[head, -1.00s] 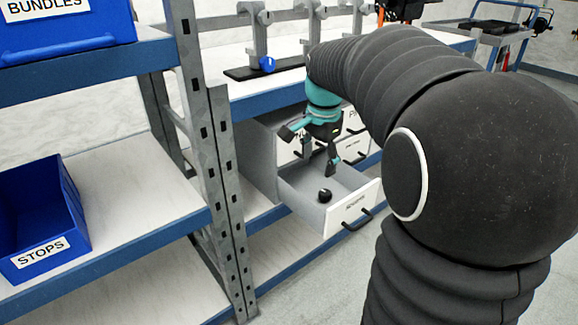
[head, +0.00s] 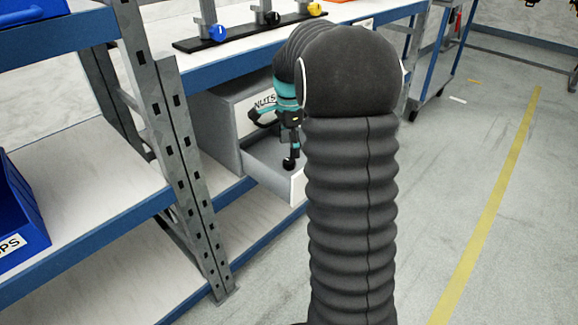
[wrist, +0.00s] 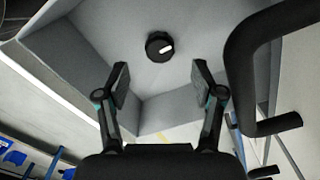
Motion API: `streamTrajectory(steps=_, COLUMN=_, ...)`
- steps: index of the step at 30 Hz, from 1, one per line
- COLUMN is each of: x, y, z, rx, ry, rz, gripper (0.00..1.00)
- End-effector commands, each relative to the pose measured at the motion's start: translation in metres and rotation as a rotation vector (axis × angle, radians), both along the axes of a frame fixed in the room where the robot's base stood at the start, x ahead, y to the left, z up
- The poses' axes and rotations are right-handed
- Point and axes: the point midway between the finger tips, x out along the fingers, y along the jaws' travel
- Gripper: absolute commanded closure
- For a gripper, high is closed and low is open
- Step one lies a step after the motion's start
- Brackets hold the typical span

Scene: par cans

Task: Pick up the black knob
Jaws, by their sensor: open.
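The black knob (head: 289,163) lies in the open grey drawer (head: 256,172). In the wrist view the knob (wrist: 158,46) shows a white mark and rests on the drawer floor (wrist: 195,50), beyond my fingertips. My gripper (wrist: 160,78) is open and empty, with one finger to each side of the knob's line and the knob apart from both. In the head view my gripper (head: 293,147) hangs down into the drawer close to the knob. My arm hides the right part of the drawer.
A drawer front labelled NUTS (head: 266,101) is above the open drawer. A black handle (wrist: 240,80) is close on the right in the wrist view. A grey rack post (head: 185,165) stands left of the drawers. Colored knobs on a black bar (head: 240,34) are on the bench above.

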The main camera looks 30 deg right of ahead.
Motion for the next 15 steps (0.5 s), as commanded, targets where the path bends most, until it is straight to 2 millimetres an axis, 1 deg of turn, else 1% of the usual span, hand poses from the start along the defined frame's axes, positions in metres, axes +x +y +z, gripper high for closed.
streamTrajectory(steps=5, x=0.000, y=0.000, z=-0.010, rx=0.000, ry=0.000, rz=0.001, gripper=0.32)
streamTrajectory(steps=8, x=0.000, y=0.000, z=-0.022, rx=0.000, ry=0.002, rz=0.001, gripper=0.32)
streamTrajectory(steps=12, x=0.000, y=0.000, z=-0.043, rx=0.000, ry=0.002, rz=0.001, gripper=0.32)
streamTrajectory(steps=15, x=0.000, y=0.000, z=-0.054, rx=0.000, ry=0.002, rz=0.001, gripper=0.32)
